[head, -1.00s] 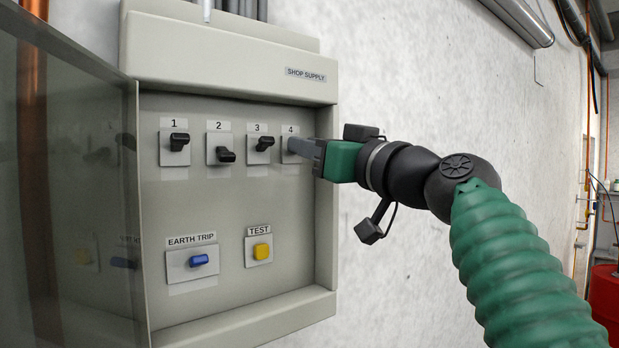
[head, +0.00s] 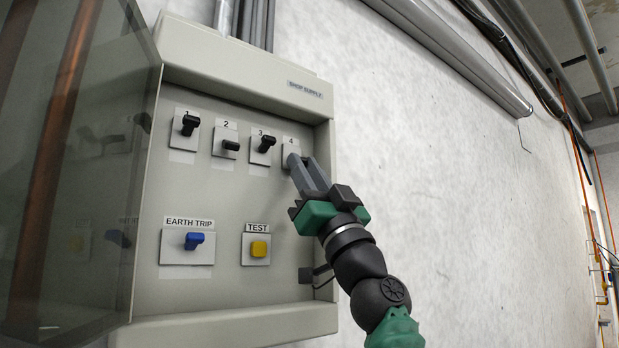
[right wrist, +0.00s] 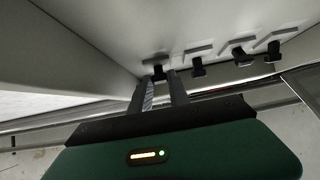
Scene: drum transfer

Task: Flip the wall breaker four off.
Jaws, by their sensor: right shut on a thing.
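Breaker four is at the right end of the top row in the grey wall panel. Its light plate (head: 290,150) shows under the label 4, but its toggle is hidden behind my fingers in the head view. My right gripper (head: 297,166) reaches up to it from below right. In the right wrist view the black toggle of breaker four (right wrist: 158,72) sits between the two grey fingertips (right wrist: 157,84), and the gripper is shut on it. I cannot tell whether the toggle is up or down. My left gripper is in neither view.
Breaker three (head: 266,143), breaker two (head: 230,145) and breaker one (head: 189,125) stand left of breaker four. Breaker two sits lower. Below are the blue earth trip switch (head: 194,240) and yellow test button (head: 259,249). The clear panel door (head: 75,170) hangs open left.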

